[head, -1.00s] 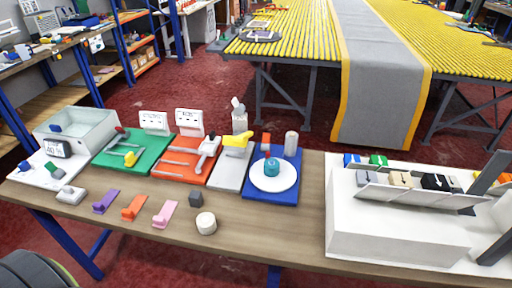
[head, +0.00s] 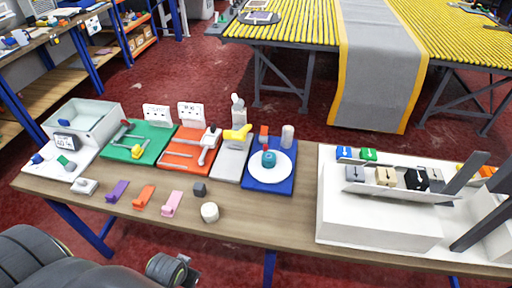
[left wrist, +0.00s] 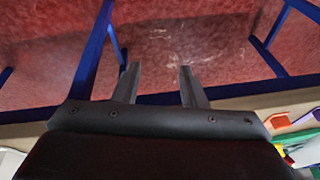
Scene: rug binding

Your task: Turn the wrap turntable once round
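The wrap turntable is a round white disc (head: 283,168) on a blue base (head: 262,187), right of the middle of the bench in the head view. A teal roll (head: 269,159) stands on the disc. My left gripper (head: 191,273) is at the lower left of the head view, in front of the bench edge and well apart from the turntable. In the left wrist view its two dark fingers (left wrist: 158,86) are spread, with only red floor and blue bench legs between them. My right gripper is not in view.
Left of the turntable are a grey plate with a yellow piece (head: 238,134), an orange board (head: 180,158) and a green board (head: 151,133). A white cylinder (head: 209,212) and a dark cube (head: 199,189) stand in front. A white box (head: 378,226) stands right.

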